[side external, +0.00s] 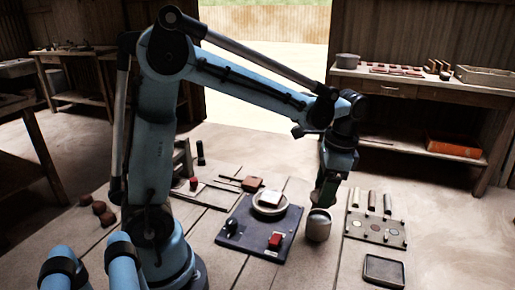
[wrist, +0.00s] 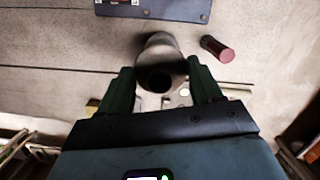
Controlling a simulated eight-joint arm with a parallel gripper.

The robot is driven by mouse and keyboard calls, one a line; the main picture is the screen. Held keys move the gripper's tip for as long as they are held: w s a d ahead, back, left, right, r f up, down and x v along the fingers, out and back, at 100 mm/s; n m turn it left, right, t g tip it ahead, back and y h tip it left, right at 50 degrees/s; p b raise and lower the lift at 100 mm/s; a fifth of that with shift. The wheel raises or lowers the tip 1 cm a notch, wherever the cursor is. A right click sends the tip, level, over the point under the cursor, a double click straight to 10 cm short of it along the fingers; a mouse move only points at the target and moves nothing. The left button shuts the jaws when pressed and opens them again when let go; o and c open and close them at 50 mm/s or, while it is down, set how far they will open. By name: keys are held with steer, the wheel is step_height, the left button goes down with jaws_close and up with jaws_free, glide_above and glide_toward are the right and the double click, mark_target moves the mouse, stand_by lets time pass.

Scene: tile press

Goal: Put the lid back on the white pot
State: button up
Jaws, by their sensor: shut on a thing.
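The white pot (side external: 318,228) stands on the plank table, right of the dark blue press board. My gripper (side external: 325,195) points down directly over the pot's mouth, its tips close to the rim. In the wrist view my gripper's two green fingers (wrist: 162,88) close on both sides of a pale round thing with a dark round middle, which I take for the lid (wrist: 160,48). The fingers and shadow hide most of it in the side view. I cannot tell whether it touches the pot.
The press board (side external: 233,232) carries a round pale base with a red-and-white block and a red button. A board of small samples (side external: 376,228) and a dark tray (side external: 384,270) lie to the right. A red-ended cylinder (wrist: 217,48) lies near the fingers.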

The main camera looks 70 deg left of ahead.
steer(key=shift+f, duration=2.35)
steer(key=shift+f, duration=0.15)
stand_by(0.4)
steer(key=o, duration=1.2)
steer(key=shift+r, duration=3.5)
jaws_close()
